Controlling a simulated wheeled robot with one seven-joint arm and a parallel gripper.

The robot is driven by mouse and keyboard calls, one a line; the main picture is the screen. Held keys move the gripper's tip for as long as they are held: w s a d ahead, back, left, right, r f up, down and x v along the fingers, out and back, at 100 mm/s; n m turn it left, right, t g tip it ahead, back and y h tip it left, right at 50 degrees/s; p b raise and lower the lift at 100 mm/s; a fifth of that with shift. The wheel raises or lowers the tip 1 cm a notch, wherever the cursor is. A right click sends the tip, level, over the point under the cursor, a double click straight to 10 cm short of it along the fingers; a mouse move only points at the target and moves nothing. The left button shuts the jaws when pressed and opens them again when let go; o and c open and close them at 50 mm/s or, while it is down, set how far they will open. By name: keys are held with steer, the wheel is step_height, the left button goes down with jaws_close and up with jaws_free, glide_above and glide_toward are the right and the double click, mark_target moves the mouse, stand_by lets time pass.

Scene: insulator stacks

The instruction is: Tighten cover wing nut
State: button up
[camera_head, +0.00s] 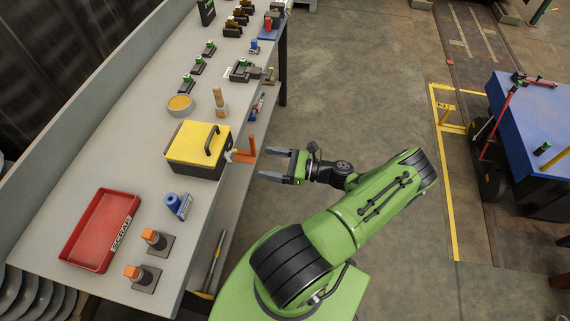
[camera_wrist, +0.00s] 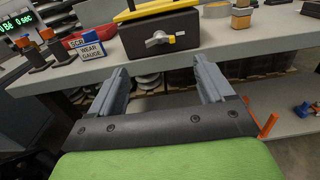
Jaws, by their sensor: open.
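A dark box with a yellow cover (camera_head: 198,143) and a black handle sits near the front edge of the bench. In the wrist view the box (camera_wrist: 160,36) shows its front face with a light grey wing nut (camera_wrist: 159,39) and a yellow mark beside it. In the head view the wing nut (camera_head: 229,156) is a small pale shape on the box's right side. My gripper (camera_head: 269,163) is open and empty, off the bench edge to the right of the box and pointing at it. The wrist view shows both fingers (camera_wrist: 158,80) wide apart, short of the box.
A red scrap tray (camera_head: 76,258), a blue wear gauge (camera_head: 178,205), orange-topped posts (camera_head: 153,238) and a bowl (camera_head: 181,104) stand around the box.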

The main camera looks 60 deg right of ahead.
steer(key=v, duration=0.5)
steer(key=shift+s+d, duration=0.1)
steer(key=shift+s, duration=0.2)
steer(key=w+a+r+n+g, duration=0.5)
steer(key=a+r+n+g, duration=0.2)
steer(key=a+n+g, duration=0.15)
steer(key=w+a+r+n+g, duration=0.4)
steer(key=a+r+n+g, duration=0.35)
steer(key=n, duration=0.25)
steer(key=s+a+r+n+t+h, duration=0.4)
steer(key=s+a+r+n+h, duration=0.2)
steer(key=s+a+r+n, duration=0.3)
steer(key=a+r+n, duration=0.3)
steer(key=r+n, duration=0.1)
steer(key=r, duration=0.1)
steer(key=shift+s+a+n+t, duration=0.3)
steer(key=shift+s+n, duration=0.05)
